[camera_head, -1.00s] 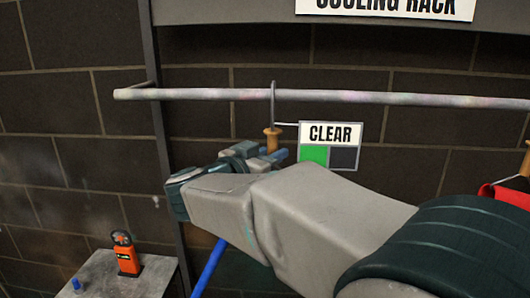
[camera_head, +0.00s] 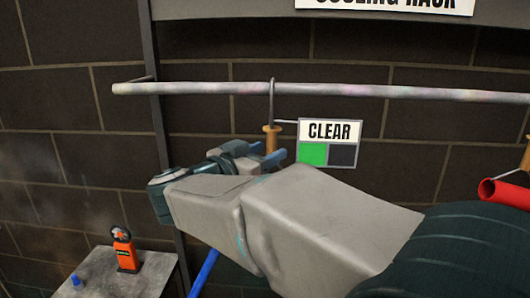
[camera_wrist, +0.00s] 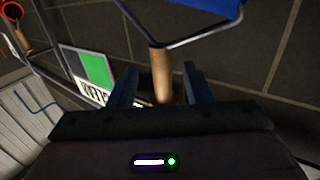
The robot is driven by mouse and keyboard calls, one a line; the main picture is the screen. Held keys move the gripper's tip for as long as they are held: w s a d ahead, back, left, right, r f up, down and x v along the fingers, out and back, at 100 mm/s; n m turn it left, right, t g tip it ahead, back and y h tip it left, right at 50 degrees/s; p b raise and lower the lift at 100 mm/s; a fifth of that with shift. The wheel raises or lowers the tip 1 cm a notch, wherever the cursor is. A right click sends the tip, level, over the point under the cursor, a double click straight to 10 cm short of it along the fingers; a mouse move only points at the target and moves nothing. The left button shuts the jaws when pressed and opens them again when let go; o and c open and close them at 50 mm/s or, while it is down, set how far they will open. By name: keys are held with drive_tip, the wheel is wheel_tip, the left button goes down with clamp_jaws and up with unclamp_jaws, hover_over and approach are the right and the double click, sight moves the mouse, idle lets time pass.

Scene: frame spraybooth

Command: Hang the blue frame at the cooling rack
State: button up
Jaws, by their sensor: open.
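A metal hook with a wooden handle (camera_head: 271,138) hangs from the cooling rack's pale rail (camera_head: 330,92), left of the CLEAR sign (camera_head: 328,142). A blue tube of the blue frame (camera_head: 205,270) shows below my arm; the rest of the frame is hidden there. In the wrist view, a blue piece (camera_wrist: 222,8) shows at the top beside the hook's wire. My gripper (camera_head: 268,158) is open just below the handle. In the wrist view, the handle (camera_wrist: 160,72) lies between and slightly beyond the spread fingers (camera_wrist: 161,92), with gaps on both sides.
The sign's green half is lit. A red tube (camera_head: 503,190) hangs at the right, partly behind my arm. A dark post (camera_head: 160,130) stands left of the hook.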

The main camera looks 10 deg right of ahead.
drive_tip(key=b+v, duration=0.3)
drive_tip(key=v, duration=0.8)
drive_tip(key=w+a+r+n+t+y, duration=0.2)
drive_tip(key=w+a+n+t+y, duration=0.1)
drive_tip(key=w+n+t+y, duration=0.5)
wheel_tip(320, 180, down, 4)
drive_tip(key=n+y, duration=0.3)
drive_tip(key=y, duration=0.4)
drive_tip(key=s+d+f+g, duration=0.7)
drive_tip(key=s+f, duration=0.3)
drive_tip(key=f, duration=0.2)
drive_tip(key=s+d+f+g, duration=0.7)
drive_tip(key=s+f, duration=0.3)
drive_tip(key=f, duration=0.2)
drive_tip(key=shift+s+m+g+h, duration=0.3)
drive_tip(key=shift+s+g+h, duration=0.1)
drive_tip(key=shift+g, duration=0.2)
